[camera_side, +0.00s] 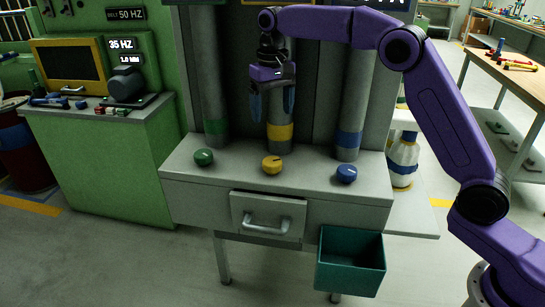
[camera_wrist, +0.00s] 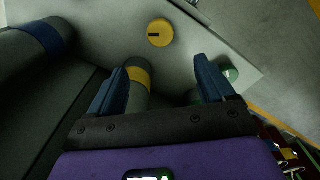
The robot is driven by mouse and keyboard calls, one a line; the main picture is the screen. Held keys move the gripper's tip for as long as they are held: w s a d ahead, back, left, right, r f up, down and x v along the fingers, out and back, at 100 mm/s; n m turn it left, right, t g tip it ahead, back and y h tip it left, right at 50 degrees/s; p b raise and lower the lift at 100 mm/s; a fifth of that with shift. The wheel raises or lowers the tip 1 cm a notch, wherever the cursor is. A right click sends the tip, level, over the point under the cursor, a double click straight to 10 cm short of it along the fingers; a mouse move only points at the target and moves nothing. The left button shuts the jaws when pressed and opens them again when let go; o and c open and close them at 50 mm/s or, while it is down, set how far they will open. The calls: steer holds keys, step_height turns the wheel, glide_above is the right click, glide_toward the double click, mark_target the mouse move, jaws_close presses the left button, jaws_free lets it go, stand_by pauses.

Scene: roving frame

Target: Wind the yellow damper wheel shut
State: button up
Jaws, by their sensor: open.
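The yellow damper wheel (camera_side: 272,165) is a small round knob with a pale mark, in the middle of the grey bench top. It also shows in the wrist view (camera_wrist: 160,32), with a dark mark on its face. My gripper (camera_side: 272,104) hangs above and behind the wheel, in front of the yellow-banded pipe (camera_side: 280,133), clear of the wheel. Its blue fingers (camera_wrist: 157,76) are spread apart with nothing between them. A green wheel (camera_side: 204,157) is to the left and a blue wheel (camera_side: 346,173) to the right on the same bench top.
Pipes with green (camera_side: 215,127) and blue (camera_side: 348,139) bands rise behind the outer wheels. A drawer (camera_side: 268,217) with a handle is in the bench front. A teal bin (camera_side: 350,262) hangs at lower right. The bench top (camera_side: 310,172) between the wheels is clear.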

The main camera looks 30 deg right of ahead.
mark_target(273, 161)
step_height(273, 161, down, 15)
steer(key=shift+r, duration=0.15)
steer(key=shift+c, duration=0.3)
steer(key=c, duration=1)
